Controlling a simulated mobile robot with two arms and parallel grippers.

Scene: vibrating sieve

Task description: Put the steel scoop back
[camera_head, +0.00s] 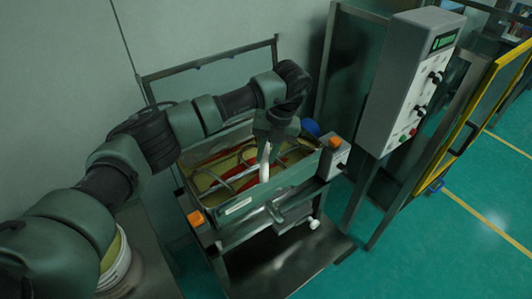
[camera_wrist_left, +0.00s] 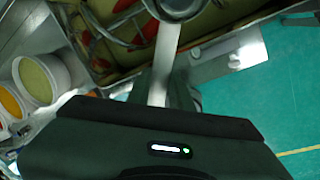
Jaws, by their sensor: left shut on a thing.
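My left gripper (camera_head: 272,137) reaches in from the left and points down over the sieve box (camera_head: 290,188). It is shut on a pale metal strip, which looks like the handle of the steel scoop (camera_head: 265,163). The strip hangs down in front of the box's interior. In the left wrist view the strip (camera_wrist_left: 167,45) runs up from the gripper towards the box. My right gripper is out of view.
A control cabinet (camera_head: 408,80) and a yellow-framed gate (camera_head: 455,125) stand at right. White buckets (camera_wrist_left: 42,80) show in the left wrist view.

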